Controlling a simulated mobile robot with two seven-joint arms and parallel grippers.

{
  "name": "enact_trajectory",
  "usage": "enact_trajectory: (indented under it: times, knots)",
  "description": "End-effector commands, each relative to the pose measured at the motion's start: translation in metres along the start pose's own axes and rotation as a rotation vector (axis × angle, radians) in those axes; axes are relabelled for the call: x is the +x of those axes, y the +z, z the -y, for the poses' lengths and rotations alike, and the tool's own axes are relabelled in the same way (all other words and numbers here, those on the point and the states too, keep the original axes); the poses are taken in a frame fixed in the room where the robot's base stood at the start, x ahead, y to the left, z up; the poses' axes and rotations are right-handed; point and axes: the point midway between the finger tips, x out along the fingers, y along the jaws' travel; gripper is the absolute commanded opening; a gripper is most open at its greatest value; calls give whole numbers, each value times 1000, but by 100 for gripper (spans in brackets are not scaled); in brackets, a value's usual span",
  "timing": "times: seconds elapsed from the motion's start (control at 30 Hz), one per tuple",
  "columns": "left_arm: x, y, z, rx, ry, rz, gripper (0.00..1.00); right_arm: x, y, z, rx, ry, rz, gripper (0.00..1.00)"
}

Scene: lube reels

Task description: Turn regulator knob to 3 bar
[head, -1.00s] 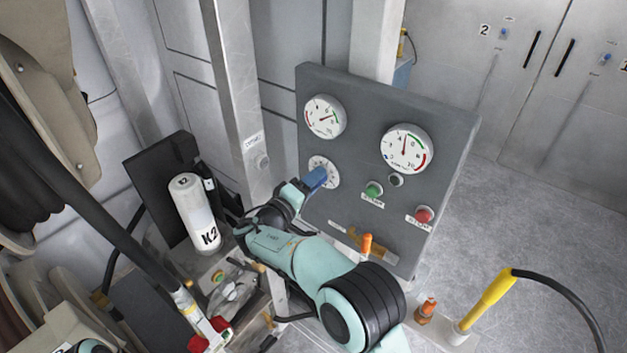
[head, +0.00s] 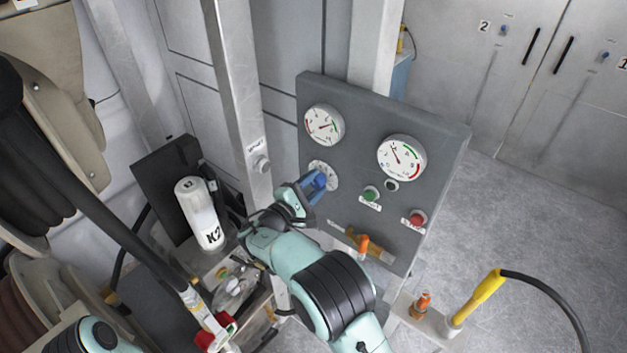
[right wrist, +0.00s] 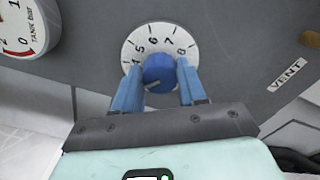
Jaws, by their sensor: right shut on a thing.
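The blue regulator knob (right wrist: 159,72) sits on a round white dial (right wrist: 136,48) with printed numbers; 4 to 8 are readable in the right wrist view. A pale mark on the knob's face points to the lower left. The blue fingers of my right gripper (right wrist: 159,90) are shut on the knob from both sides. In the head view, my right gripper (head: 308,187) hides most of the knob, and part of the dial (head: 326,166) shows. The right gauge (head: 402,158) has its needle pointing up and left. My left gripper is not in view.
The grey panel (head: 350,105) also carries a left gauge (head: 324,125), a green button (head: 371,194) and a red button (head: 417,218). An orange-handled valve (head: 363,245) is below. A metal post (head: 236,90) and a white K2 cylinder (head: 202,215) stand left of my right arm.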

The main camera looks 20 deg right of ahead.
Motion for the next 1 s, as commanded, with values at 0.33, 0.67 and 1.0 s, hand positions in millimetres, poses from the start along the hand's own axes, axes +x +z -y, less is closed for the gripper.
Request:
enact_trajectory:
  times: [0.33,0.67,1.0]
  knots:
    - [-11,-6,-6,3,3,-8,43,0,1,-1,-107,1,1,11]
    - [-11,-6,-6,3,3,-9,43,0,0,-1,-120,1,1,11]
    - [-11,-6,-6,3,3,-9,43,0,0,0,-119,1,1,67]
